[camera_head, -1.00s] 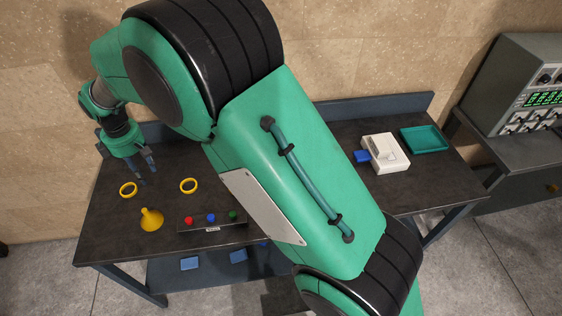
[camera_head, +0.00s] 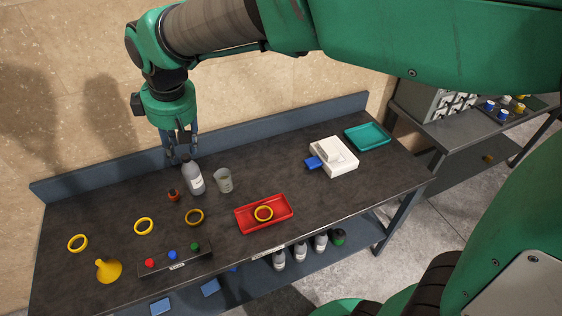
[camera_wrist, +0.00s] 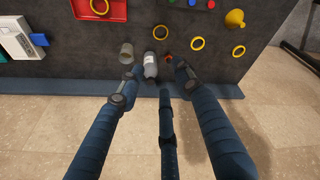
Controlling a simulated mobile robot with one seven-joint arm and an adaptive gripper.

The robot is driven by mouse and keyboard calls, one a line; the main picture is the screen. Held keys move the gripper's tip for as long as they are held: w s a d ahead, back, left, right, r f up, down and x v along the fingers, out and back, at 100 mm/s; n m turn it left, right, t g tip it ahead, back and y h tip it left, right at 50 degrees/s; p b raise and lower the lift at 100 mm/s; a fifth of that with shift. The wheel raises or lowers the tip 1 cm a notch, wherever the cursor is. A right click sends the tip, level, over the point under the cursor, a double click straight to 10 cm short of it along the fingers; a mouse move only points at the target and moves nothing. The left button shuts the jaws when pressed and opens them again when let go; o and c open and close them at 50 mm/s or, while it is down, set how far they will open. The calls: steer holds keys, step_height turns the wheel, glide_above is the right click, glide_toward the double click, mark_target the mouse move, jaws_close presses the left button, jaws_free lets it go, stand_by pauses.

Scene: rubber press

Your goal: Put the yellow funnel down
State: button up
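The yellow funnel (camera_head: 109,271) rests on the dark tabletop near its left front corner, its wide end apparently down and its narrow stem up. It also shows at the upper right of the wrist view (camera_wrist: 235,18). My gripper (camera_head: 181,153) is well away from the funnel, near the table's back edge, above and behind a grey bottle (camera_head: 194,178). Its fingers (camera_wrist: 156,80) are spread apart in the wrist view, with nothing between them. The bottle appears beyond the fingertips and is not held.
Yellow rings (camera_head: 144,226) lie nearby. A button box (camera_head: 176,262) is right of the funnel. A red tray (camera_head: 244,220) holds a ring. A white device (camera_head: 334,157) stands farther right.

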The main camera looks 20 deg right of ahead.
steer(key=s+d+r+m+t+h, duration=0.1)
steer(key=s+d+m, duration=0.8)
steer(key=s+d, duration=1.2)
steer(key=shift+s+d+r+m+t, duration=0.15)
steer(key=shift+s+d+m+t, duration=0.2)
steer(key=shift+s+t, duration=0.6)
step_height(320, 180, down, 8)
steer(key=b, duration=0.8)
